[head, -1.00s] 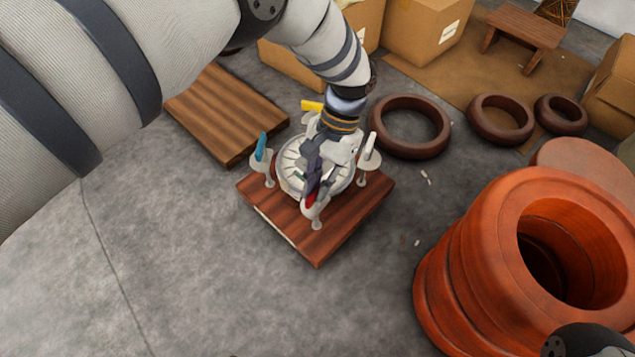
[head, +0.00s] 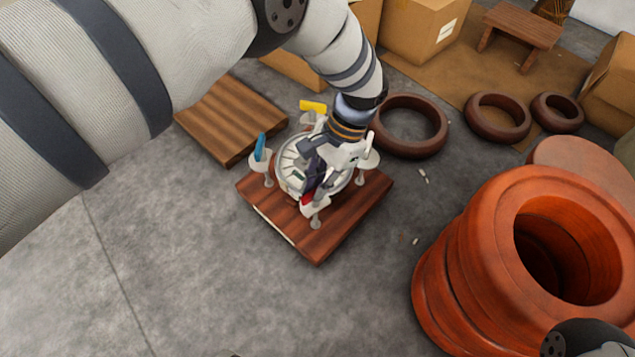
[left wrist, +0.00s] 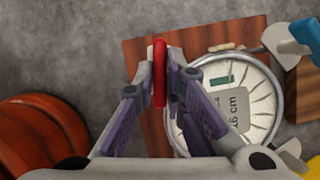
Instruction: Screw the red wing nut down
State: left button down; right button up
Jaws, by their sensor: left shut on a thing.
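The red wing nut (head: 306,199) is at the front corner of a round pale drum-head fixture (head: 288,172) on a reddish wooden board (head: 318,242). My left gripper (head: 310,192) reaches down over the fixture and is shut on the red wing nut. In the left wrist view, the red wing nut (left wrist: 159,72) stands as an upright red strip between the two fingers (left wrist: 159,85). The bolt under it is hidden there. A blue wing nut (head: 260,148) and a yellow one (head: 313,106) sit at other corners. My right gripper is not in view.
Large orange-red drum shells (head: 480,255) stand to the right. Dark rings (head: 410,148) lie behind the board, with cardboard boxes (head: 425,30) farther back. A wooden plank slab (head: 225,118) lies at the back left. The grey floor in front is clear.

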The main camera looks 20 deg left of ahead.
pick_arm(q)
jog(key=c, duration=1.7)
grip_release()
jog(key=shift+o, duration=0.2)
jog(key=v, duration=1.2)
jog(key=shift+d, duration=0.1)
